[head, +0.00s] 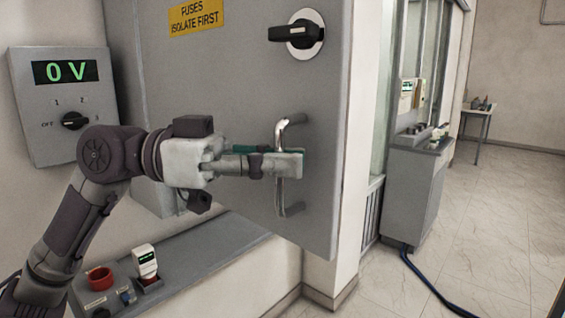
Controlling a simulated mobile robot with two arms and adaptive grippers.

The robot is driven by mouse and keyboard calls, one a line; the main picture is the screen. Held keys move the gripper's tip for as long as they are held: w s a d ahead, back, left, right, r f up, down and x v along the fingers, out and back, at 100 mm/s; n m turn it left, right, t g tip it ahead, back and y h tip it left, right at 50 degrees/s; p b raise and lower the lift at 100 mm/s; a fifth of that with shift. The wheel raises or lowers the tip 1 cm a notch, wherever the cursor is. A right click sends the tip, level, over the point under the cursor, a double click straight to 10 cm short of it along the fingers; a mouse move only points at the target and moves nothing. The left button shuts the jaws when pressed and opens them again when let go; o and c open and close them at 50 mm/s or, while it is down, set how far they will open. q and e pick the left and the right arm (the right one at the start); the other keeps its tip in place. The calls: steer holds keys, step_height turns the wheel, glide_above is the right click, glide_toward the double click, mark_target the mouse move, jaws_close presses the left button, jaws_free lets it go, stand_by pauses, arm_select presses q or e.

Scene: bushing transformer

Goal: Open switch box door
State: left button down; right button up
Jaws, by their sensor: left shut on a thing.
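The grey switch box door (230,90) fills the upper middle of the head view, with a yellow "FUSES ISOLATE FIRST" label (195,16) near its top. A black rotary switch (294,34) on a round plate sits at its upper right, its lever lying about level. Below it is a vertical metal bar handle (291,124). My left gripper (288,164) is shut on the handle at about its middle, and its fingers hide that part. The handle's upper and lower ends show. My right gripper is not in view.
A 0 V display panel (62,100) with a small rotary knob hangs at left. At right are a grey console (415,185), a blue cable (428,285) and open tiled floor.

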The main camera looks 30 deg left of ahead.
arm_select(q)
steer(key=c, duration=1.6)
jaws_free()
steer(key=shift+r, duration=0.1)
steer(key=shift+o, duration=0.6)
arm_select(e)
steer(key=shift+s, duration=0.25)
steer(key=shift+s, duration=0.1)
arm_select(q)
steer(key=v, duration=1.2)
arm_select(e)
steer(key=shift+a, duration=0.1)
arm_select(q)
steer(key=shift+s, duration=0.1)
